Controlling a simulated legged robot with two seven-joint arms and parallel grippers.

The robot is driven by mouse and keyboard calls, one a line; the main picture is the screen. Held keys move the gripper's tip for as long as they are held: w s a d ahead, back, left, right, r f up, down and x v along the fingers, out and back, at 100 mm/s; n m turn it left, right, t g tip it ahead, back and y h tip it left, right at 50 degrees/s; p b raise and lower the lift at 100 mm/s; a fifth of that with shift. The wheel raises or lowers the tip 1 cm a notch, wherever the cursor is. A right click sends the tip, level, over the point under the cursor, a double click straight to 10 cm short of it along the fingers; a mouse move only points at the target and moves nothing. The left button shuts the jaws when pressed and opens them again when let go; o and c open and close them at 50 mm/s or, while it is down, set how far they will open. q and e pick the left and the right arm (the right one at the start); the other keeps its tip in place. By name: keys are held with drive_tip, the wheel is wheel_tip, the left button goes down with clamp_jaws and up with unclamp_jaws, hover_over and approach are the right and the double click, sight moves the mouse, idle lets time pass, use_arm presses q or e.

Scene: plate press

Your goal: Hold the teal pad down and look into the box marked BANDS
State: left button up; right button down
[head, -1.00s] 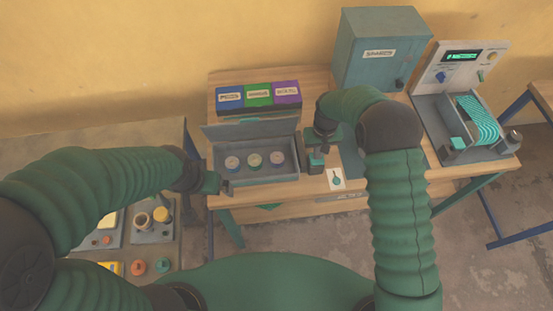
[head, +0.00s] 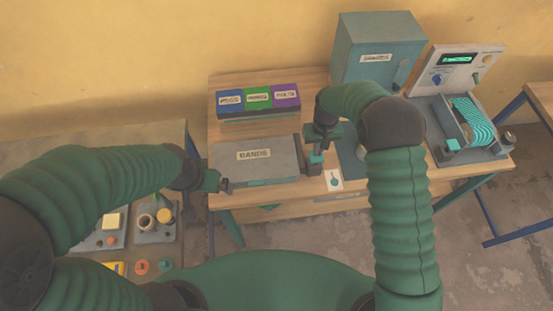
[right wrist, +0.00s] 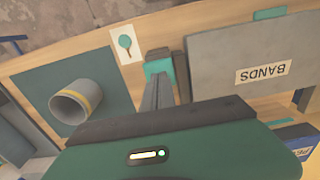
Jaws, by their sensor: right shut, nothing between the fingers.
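The box marked BANDS (head: 252,168) stands on the wooden table in the head view with its grey lid flat shut, so its inside is hidden. Its lid with the upside-down label also shows in the right wrist view (right wrist: 235,60). The teal pad (head: 315,158) sits just right of the box, on a dark post; it also shows in the right wrist view (right wrist: 159,68). My right gripper (head: 319,147) is shut and empty, pointing down right over the pad; I cannot tell whether it touches. My left gripper (head: 222,183) is at the box's front left corner, its jaws unclear.
Blue, green and purple labelled blocks (head: 258,97) stand behind the box. A teal-grey cabinet (head: 375,62) stands at the back, with a machine holding a teal striped coil (head: 473,120) to its right. A card (head: 333,180) lies by the pad. A grey tube (right wrist: 77,102) lies on a dark mat.

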drive_tip(key=shift+r+p, duration=1.55)
drive_tip(key=shift+r, duration=0.95)
drive_tip(key=shift+w+r, duration=0.1)
drive_tip(key=shift+r, duration=0.05)
wheel_tip(320, 180, up, 16)
drive_tip(key=b, duration=0.4)
drive_tip(key=s+d+f+m+t+b, duration=0.1)
drive_tip(key=s+d+f, duration=0.3)
drive_tip(key=s, duration=0.6)
drive_tip(key=s+d+f+m+t+b, duration=0.1)
drive_tip(key=s+d+f+b, duration=0.3)
drive_tip(key=s+f, duration=0.5)
drive_tip(key=shift+s+d+f+t, duration=0.3)
drive_tip(key=shift+s+d, duration=0.15)
drive_tip(key=shift+s, duration=0.5)
drive_tip(key=shift+s, duration=0.1)
